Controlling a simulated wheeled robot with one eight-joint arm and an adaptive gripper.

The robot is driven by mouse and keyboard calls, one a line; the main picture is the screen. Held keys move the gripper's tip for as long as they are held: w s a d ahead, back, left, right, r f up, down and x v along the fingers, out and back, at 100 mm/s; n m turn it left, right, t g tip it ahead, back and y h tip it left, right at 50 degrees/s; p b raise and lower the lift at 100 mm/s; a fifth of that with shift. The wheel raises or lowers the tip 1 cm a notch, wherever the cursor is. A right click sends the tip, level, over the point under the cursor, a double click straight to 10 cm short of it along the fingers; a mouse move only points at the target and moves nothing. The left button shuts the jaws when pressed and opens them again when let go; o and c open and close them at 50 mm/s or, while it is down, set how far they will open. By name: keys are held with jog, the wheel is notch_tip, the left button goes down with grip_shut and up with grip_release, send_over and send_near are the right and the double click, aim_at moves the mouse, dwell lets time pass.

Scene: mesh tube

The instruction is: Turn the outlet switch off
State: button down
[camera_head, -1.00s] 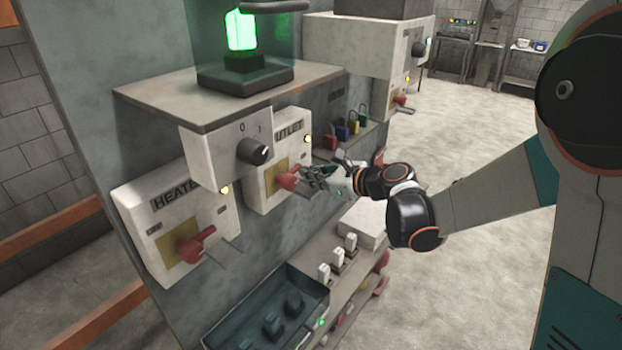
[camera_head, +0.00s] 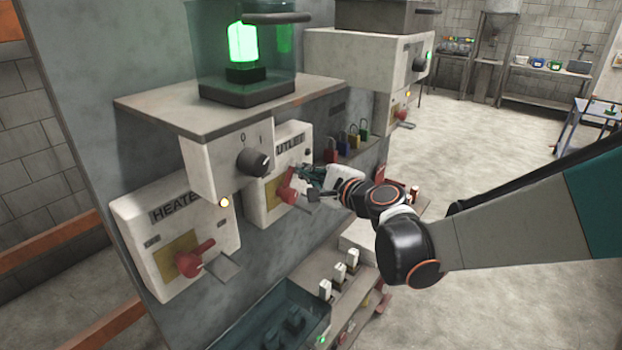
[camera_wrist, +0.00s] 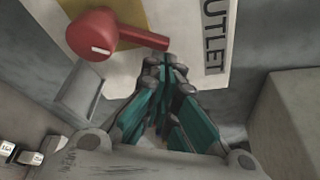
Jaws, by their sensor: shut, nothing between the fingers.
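The outlet switch is a red rotary handle (camera_head: 287,191) on a yellow plate, on the white box (camera_head: 256,215) labelled OUTLET. Its lever points up toward the label. In the wrist view, the red handle (camera_wrist: 95,36) is at the top left, with its lever reaching right to just above my fingertips. My gripper (camera_head: 303,171) is shut and empty, close beside the lever's end. In the wrist view its fingertips (camera_wrist: 165,66) meet just below the lever tip; whether they touch it I cannot tell. A small lamp (camera_head: 308,152) on the box looks dim.
The HEATER box (camera_head: 150,215) with its red handle (camera_head: 190,262) and lit lamp (camera_head: 224,202) is at left. A dark knob (camera_head: 253,162) juts out above the outlet box. Padlocks (camera_head: 347,138) hang to the right. A shelf with switches (camera_head: 339,272) lies below.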

jog(key=n, duration=0.1)
jog(key=s+a+r+n+t, duration=0.1)
jog(key=shift+s+r+n, duration=0.1)
jog(key=shift+r+n, duration=0.1)
jog(key=shift+n, duration=0.1)
jog(key=shift+s+a+r, duration=0.3)
jog(key=shift+s, duration=0.1)
jog(key=shift+s+a, duration=0.1)
jog(key=shift+s, duration=0.05)
dwell(0.4)
